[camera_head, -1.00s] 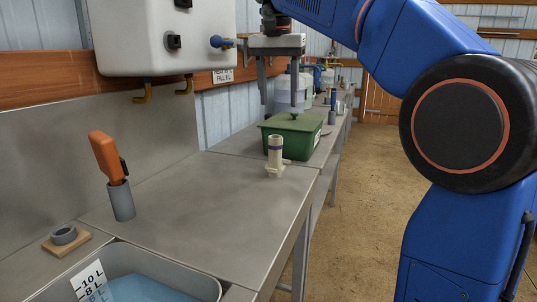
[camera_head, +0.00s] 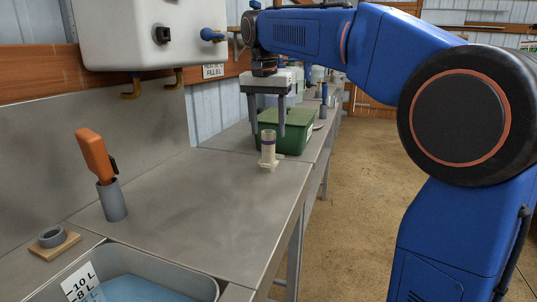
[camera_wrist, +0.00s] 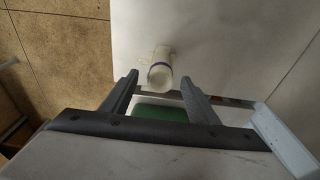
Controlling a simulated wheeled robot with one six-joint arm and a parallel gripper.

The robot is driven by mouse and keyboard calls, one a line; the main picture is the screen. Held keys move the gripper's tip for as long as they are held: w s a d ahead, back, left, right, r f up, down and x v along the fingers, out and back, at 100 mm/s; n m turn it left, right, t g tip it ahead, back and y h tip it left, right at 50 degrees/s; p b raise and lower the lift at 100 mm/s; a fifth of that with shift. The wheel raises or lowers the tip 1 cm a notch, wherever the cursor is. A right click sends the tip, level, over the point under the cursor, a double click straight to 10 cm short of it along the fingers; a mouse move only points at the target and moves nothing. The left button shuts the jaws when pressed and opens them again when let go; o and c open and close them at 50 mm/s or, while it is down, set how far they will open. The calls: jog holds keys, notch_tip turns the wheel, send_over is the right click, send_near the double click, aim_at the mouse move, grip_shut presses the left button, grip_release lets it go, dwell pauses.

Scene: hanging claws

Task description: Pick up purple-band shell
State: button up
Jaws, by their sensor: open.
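The purple-band shell (camera_head: 268,150) is a cream, cup-like piece with a dark purple band, standing upright on the metal bench. In the wrist view the shell (camera_wrist: 160,72) lies just beyond my fingertips, roughly centred between them. My gripper (camera_head: 266,133) points down above the bench, open and empty, close to the shell's upper part. In the wrist view my gripper (camera_wrist: 157,78) shows its two fingers apart, with nothing between them. I cannot tell exactly how high the fingertips are relative to the shell's rim.
A green bin (camera_head: 297,128) stands right behind the shell, close to my fingers. An orange-handled tool (camera_head: 94,155) stands in a grey holder at left. A grey ring (camera_head: 51,236) sits on a wooden block. A water basin (camera_head: 150,280) is in front. The bench middle is clear.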

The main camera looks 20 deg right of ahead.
aim_at(268, 141)
jog(key=shift+w+d+f, duration=0.1)
jog(key=shift+w+f, duration=0.1)
jog(key=shift+f, duration=1.2)
jog(key=shift+w+d+f, duration=0.1)
jog(key=shift+w+f, duration=0.05)
jog(key=shift+f, duration=1.2)
jog(key=shift+c, duration=0.3)
jog(key=c, duration=1.3)
jog(key=shift+r, duration=0.15)
